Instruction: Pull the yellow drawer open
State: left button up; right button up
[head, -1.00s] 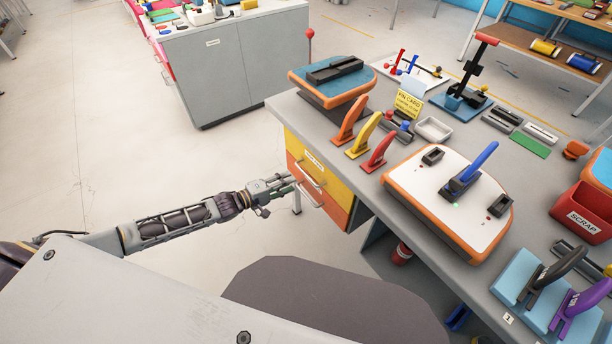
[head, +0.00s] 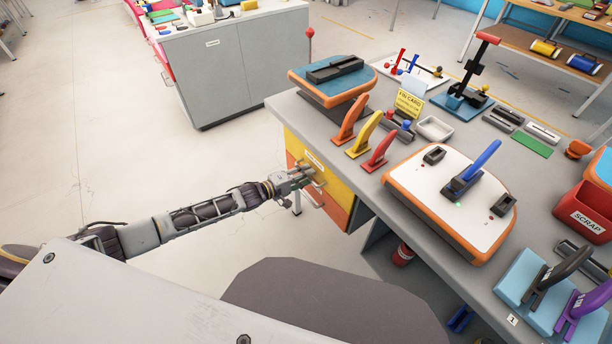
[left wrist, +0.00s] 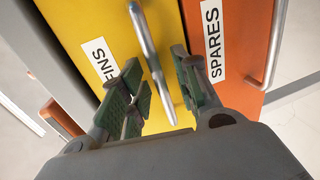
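The yellow drawer (head: 341,190) is in the front of the grey workbench and looks shut. It also fills the upper middle of the left wrist view (left wrist: 90,18), with a white label reading "PINS" or similar, partly hidden by a finger. Its silver bar handle (left wrist: 147,45) runs between the fingers. My left gripper (head: 312,178) is at the drawer front and hides part of the handle in the head view. In the left wrist view my left gripper (left wrist: 160,85) is open, fingers on either side of the handle, with gaps visible. My right gripper is not in view.
An orange drawer (left wrist: 250,40) labelled "SPARES" adjoins the yellow one and has its own bar handle. The workbench top (head: 400,165) above carries levers and boards. Open floor (head: 200,170) lies in front of the drawers.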

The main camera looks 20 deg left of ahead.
pick_arm(q)
jog(key=shift+w+d, duration=0.2)
jog(key=shift+w, duration=0.05)
jog(key=shift+c, duration=0.3)
grip_shut()
